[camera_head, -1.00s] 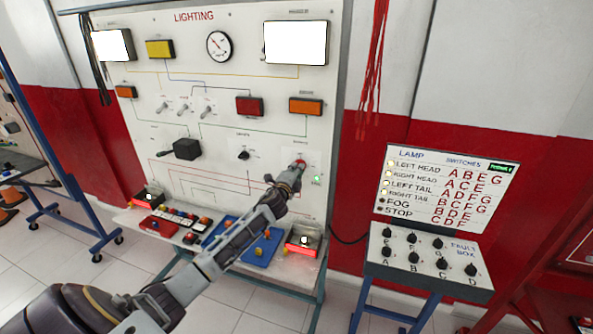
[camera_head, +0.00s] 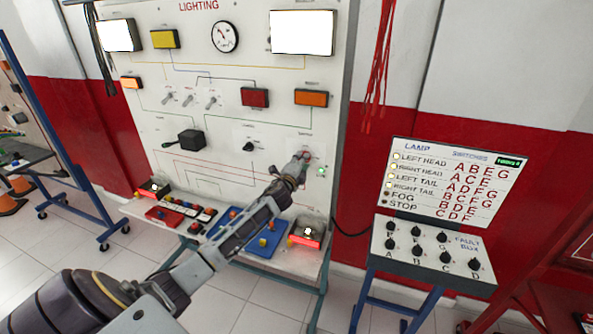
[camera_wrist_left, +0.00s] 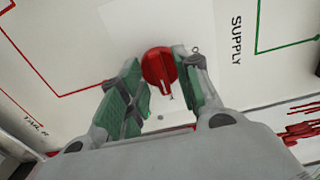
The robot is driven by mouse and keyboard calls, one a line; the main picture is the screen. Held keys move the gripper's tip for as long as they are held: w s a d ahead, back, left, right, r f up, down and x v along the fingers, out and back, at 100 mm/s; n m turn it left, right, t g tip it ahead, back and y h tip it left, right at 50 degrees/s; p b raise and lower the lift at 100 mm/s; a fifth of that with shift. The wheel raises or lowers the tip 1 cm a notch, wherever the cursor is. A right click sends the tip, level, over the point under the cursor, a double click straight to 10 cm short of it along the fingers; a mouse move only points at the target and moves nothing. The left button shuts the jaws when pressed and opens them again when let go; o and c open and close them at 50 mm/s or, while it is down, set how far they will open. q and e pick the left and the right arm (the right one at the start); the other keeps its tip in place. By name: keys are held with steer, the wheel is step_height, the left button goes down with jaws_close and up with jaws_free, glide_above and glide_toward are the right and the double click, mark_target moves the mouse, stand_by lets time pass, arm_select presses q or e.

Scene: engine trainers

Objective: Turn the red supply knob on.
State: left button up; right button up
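The red supply knob (camera_wrist_left: 157,66) is on the white lighting panel (camera_head: 225,115), beside the word SUPPLY in the left wrist view. It is round with a raised grip bar, and a pale mark on it points down in that view. My left gripper (camera_wrist_left: 160,72) has its green-padded fingers on either side of the knob. The right finger is very close to the knob, perhaps touching; a gap shows on the left. In the head view, my left gripper (camera_head: 302,161) mostly hides the knob. A small green light (camera_head: 321,172) glows beside it. My right gripper is out of view.
A black knob (camera_head: 249,146) and a black lever box (camera_head: 191,140) are left of my gripper on the panel. A shelf with red and blue modules (camera_head: 264,241) juts out below my forearm. A fault box (camera_head: 430,255) stands at the right.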

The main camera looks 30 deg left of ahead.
arm_select(q)
steer(key=shift+s, duration=0.15)
steer(key=v, duration=1.1)
steer(key=shift+s+d, duration=0.2)
steer(key=shift+s, duration=0.05)
stand_by(0.3)
stand_by(0.6)
